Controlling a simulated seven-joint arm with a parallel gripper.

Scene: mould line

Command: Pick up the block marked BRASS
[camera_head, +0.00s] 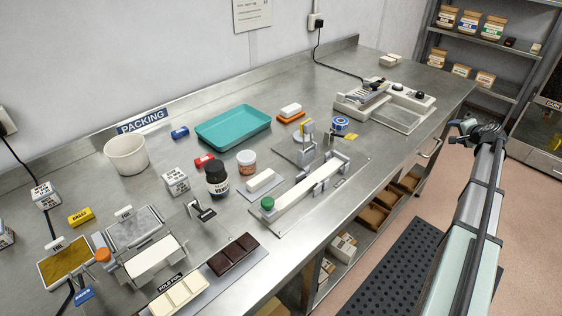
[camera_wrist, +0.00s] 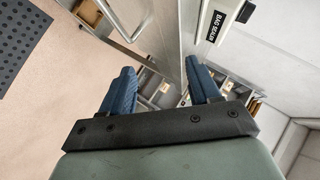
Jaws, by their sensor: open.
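I cannot read the word BRASS on any block in the head view. A yellow block (camera_head: 81,216) with small dark lettering lies at the left of the steel bench, its word too small to read. Several white blocks with black print stand near it, one at the far left (camera_head: 45,195) and one by the dark jar (camera_head: 176,181); their print is not legible to me either. My gripper (camera_head: 468,129) is off the bench's right side, far from these blocks. In the wrist view its two blue fingers (camera_wrist: 160,85) are apart with nothing between them.
A teal tray (camera_head: 233,127), a white tub (camera_head: 126,155) and a dark jar (camera_head: 216,179) stand on the bench. A gold foil plate (camera_head: 66,264), chocolate bars (camera_head: 232,256) and a white machine (camera_head: 388,104) are there too. Shelves (camera_head: 482,50) stand at the right.

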